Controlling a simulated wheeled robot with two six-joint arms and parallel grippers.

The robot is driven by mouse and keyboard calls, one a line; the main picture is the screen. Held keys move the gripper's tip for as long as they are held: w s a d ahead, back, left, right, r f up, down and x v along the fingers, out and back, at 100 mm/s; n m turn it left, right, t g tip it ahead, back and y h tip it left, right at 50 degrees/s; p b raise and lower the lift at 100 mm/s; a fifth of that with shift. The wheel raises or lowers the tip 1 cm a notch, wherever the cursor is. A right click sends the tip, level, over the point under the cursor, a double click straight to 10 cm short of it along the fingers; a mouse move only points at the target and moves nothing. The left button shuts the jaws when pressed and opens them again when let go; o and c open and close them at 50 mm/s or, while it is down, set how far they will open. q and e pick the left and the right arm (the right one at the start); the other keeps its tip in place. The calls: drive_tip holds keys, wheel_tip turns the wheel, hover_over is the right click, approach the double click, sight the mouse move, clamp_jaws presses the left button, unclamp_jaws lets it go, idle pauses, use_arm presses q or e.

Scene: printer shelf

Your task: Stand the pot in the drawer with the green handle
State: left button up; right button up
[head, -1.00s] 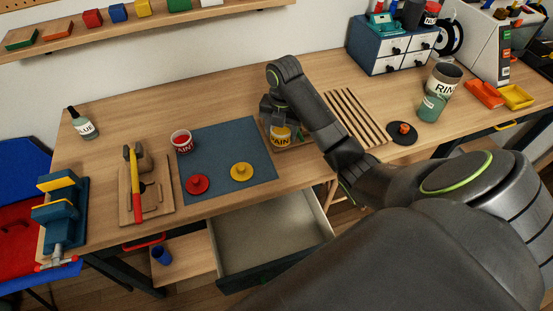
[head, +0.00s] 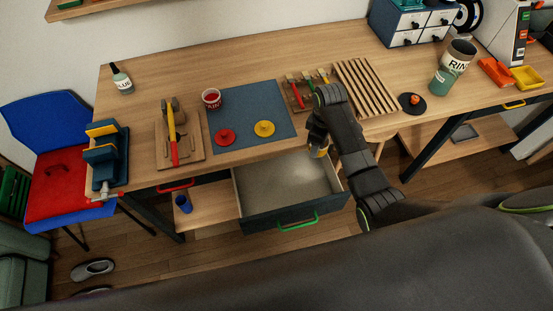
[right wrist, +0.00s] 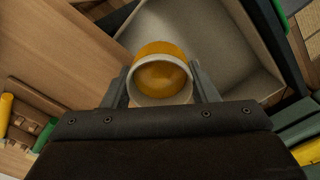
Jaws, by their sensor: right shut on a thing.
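My right gripper (head: 317,147) is shut on a small pot of yellow paint (head: 320,153). In the right wrist view the pot (right wrist: 160,78) sits between the two fingers, its pale rim and yellow inside facing the camera. The drawer (head: 262,212) with the green handle (head: 298,224) is pulled open below the table's front edge and looks empty. The gripper holds the pot above the drawer's right back part, near the table edge. The right wrist view shows the drawer's pale inside (right wrist: 215,35) beyond the pot. My left gripper is not in view.
A blue mat (head: 245,105) holds a red lid (head: 224,137) and a yellow lid (head: 264,128); a red paint pot (head: 211,99) stands by its left edge. A slatted rack (head: 368,88) and a tool tray (head: 297,96) lie behind my right arm.

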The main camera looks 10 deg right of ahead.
drive_tip(key=s+a+f+m+p, duration=0.1)
drive_tip(key=s+a+f+m, duration=0.1)
drive_tip(key=a+f+m, duration=0.3)
drive_tip(key=m, duration=0.8)
hover_over(286, 194)
wheel_tip(286, 194, down, 3)
wheel_tip(286, 194, down, 11)
drive_tip(key=b, duration=1.2)
drive_tip(key=shift+r+b, duration=0.2)
drive_tip(key=shift+b, duration=0.1)
drive_tip(key=shift+r, duration=0.1)
